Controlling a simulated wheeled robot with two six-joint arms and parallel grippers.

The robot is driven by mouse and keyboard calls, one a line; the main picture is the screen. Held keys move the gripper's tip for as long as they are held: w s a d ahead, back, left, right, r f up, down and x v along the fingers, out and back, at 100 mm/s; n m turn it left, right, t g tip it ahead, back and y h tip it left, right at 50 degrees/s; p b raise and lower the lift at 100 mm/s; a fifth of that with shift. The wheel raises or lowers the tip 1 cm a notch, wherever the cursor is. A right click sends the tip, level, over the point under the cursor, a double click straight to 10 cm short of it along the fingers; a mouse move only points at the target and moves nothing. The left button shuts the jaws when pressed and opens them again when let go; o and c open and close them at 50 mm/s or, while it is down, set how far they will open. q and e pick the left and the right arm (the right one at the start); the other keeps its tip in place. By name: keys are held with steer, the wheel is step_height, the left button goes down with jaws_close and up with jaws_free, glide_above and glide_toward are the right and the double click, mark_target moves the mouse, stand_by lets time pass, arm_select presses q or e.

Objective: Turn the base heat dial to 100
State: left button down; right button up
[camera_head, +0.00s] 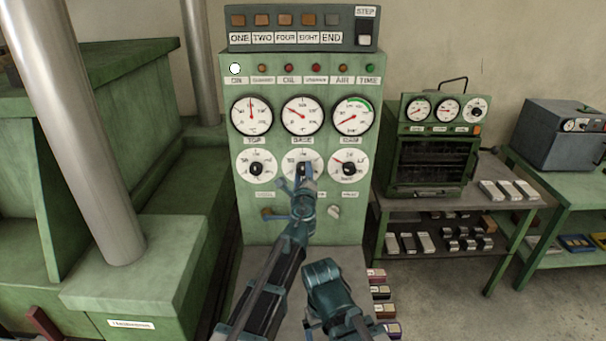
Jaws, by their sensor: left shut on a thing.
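The base heat dial (290,163) is the middle one of three white dials in the lower row of the green control panel. My left gripper (303,173) is at this dial, shut on its dark knob, and covers the middle and lower part of the face. The dial's setting cannot be read. The round BASE gauge (303,116) sits directly above, its red needle pointing to the upper left. My right arm shows low in the middle; its gripper fingers are not visible.
Similar dials stand close on the left (256,166) and right (349,166). Below are a brass-coloured lever (268,213) and a pale knob (334,211). A button box (300,27) tops the panel. A green machine (150,265) stands left; a small oven (432,160) stands right.

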arm_select(q)
steer(key=shift+s, duration=0.15)
stand_by(0.3)
steer(key=shift+c, duration=1.4)
jaws_free()
